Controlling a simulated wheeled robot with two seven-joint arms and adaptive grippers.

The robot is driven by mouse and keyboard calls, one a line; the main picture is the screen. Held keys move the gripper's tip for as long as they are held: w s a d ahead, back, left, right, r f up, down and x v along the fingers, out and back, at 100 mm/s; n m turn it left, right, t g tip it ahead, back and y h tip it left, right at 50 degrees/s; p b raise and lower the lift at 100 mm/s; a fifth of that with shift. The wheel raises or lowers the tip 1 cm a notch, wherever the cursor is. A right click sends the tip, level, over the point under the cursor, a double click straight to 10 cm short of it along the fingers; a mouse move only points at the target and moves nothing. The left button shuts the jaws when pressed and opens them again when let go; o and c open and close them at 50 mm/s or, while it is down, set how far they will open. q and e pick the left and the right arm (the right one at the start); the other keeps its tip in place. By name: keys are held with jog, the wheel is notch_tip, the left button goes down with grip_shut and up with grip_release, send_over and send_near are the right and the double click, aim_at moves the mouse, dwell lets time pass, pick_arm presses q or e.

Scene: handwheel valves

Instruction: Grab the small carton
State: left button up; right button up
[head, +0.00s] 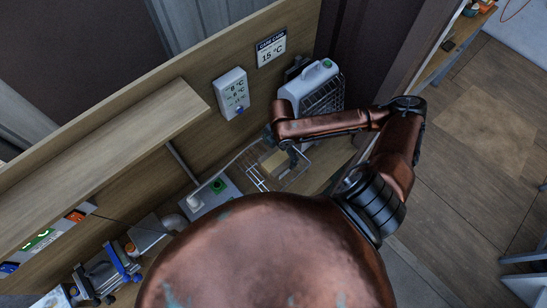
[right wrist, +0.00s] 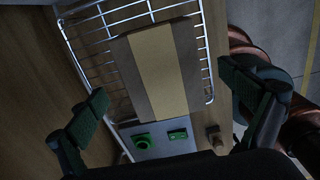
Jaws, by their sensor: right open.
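The small carton (head: 270,160) sits in a wire basket (head: 251,177) on the bench. In the right wrist view it is a brown box (right wrist: 158,68) with a wide tan band, lying within the wire rack (right wrist: 84,56). My right gripper (head: 290,153) is over the carton and hides part of it in the head view. In the right wrist view its two fingers (right wrist: 165,95) are spread wide, one to each side below the carton, with nothing between them. I see no contact with the carton. My left gripper is not in view.
A grey panel with a green button (head: 218,186) stands left of the basket. A white appliance with a dark grille (head: 322,96) stands behind it. A wooden shelf (head: 120,140) juts from the wall. Blue-handled hardware (head: 122,262) lies lower left.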

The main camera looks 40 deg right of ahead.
aim_at(278, 159)
jog(key=f, duration=0.2)
jog(key=f+p, duration=0.1)
jog(key=f, duration=0.1)
jog(key=shift+s+a, duration=0.2)
jog(key=shift+a, duration=0.2)
notch_tip(278, 159, down, 2)
jog(key=shift+w+f, duration=0.1)
jog(key=shift+f, duration=0.25)
jog(key=c, duration=1.5)
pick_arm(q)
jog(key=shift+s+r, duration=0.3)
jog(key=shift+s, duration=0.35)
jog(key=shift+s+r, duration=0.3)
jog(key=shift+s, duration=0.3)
pick_arm(e)
jog(key=shift+o, duration=0.2)
